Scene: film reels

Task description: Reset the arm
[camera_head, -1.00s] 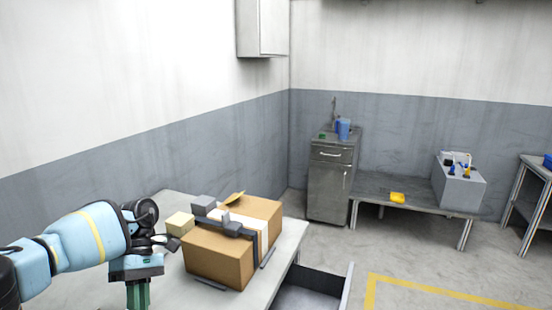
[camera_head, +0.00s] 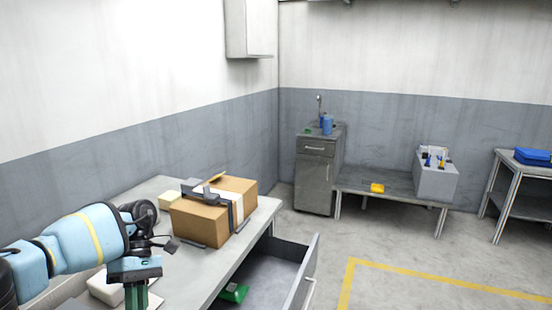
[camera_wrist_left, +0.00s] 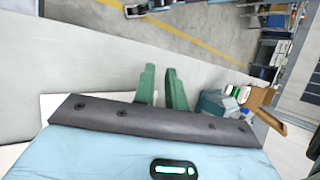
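My left arm comes in from the left in the head view. Its gripper (camera_head: 136,296) points down with green fingers, over the near part of the workbench (camera_head: 158,187), and is cut by the bottom edge. In the left wrist view the two green fingers (camera_wrist_left: 160,72) stand apart with a narrow gap and nothing between them. The gripper holds nothing that I can see. My right arm and gripper are in neither view.
An open drawer (camera_head: 300,280) juts from the bench, holding a green item (camera_head: 234,292). A grey cabinet (camera_head: 314,180) and low bench (camera_head: 395,188) stand behind.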

